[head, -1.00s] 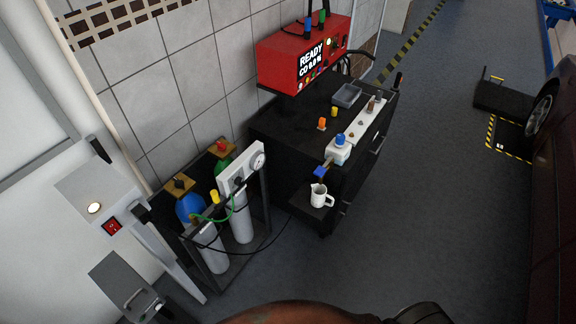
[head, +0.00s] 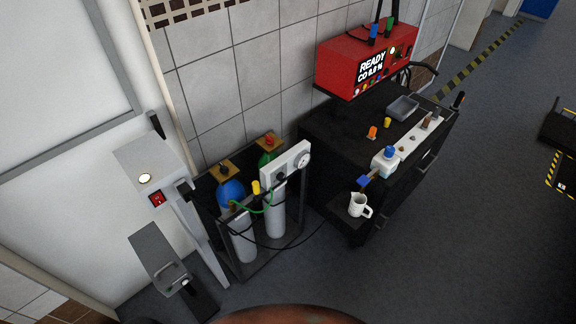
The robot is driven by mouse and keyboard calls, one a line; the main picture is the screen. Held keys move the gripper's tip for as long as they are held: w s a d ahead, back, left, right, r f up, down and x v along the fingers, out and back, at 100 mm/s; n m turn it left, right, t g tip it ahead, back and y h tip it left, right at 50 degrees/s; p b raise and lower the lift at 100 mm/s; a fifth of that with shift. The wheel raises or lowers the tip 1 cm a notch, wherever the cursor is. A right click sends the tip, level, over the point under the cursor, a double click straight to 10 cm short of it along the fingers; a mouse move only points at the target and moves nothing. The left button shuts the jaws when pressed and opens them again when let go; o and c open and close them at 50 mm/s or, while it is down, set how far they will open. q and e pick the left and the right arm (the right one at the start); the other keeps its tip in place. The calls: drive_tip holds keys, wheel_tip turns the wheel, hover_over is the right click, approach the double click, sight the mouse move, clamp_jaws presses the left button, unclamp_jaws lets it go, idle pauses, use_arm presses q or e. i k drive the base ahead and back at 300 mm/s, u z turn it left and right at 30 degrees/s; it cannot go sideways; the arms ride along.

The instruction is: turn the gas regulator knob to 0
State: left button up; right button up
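The gas regulator is a white panel (head: 287,161) mounted on top of the dark gas bottle rack (head: 300,222). A round gauge (head: 303,160) sits at its right end. A small dark knob (head: 281,177) shows on the panel's front, left of the gauge; its setting is too small to read. Neither of my grippers shows in the head view.
Open floor (head: 450,250) lies to the right.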

sight(281, 176)
drive_tip(key=z, duration=0.45)
drive_tip(key=k, duration=0.65)
drive_tip(key=z, duration=0.9)
drive_tip(key=k, duration=0.55)
drive_tip(key=z, duration=0.75)
drive_tip(key=i, duration=1.85)
drive_tip(key=u, duration=0.4)
drive_tip(key=i, duration=1.8)
drive_tip(key=u, duration=1.6)
drive_tip(key=i, duration=1.05)
drive_tip(key=u, duration=1.2)
drive_tip(key=i, duration=0.3)
drive_tip(key=u, duration=0.15)
